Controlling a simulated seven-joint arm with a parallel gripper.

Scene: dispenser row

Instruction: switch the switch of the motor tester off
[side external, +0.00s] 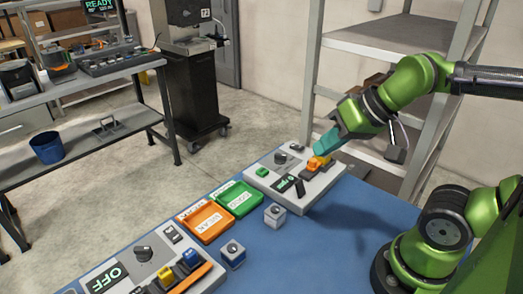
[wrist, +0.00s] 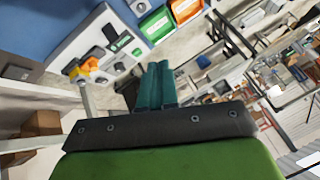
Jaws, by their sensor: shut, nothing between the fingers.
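Two grey control panels lie on the blue table, and I cannot read which one is the motor tester. The far panel (side external: 262,182) has a small display (side external: 286,184), a black switch (side external: 300,188), a green button (side external: 262,172) and an orange part (side external: 318,163). It also shows in the wrist view (wrist: 72,50). The near panel (side external: 205,284) has a display reading OFF (side external: 106,278), a dark knob (side external: 143,254) and a small black switch (side external: 172,235). My gripper (side external: 322,148), with teal fingers also in the wrist view (wrist: 155,72), is shut and empty above the far panel's back edge.
An orange tray (side external: 187,216) and a green tray (side external: 219,207) lie between the panels. Two small grey boxes with knobs (side external: 275,215) (side external: 232,254) stand in front of them. A metal shelf (side external: 313,75) stands behind the arm. The table's right part is clear.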

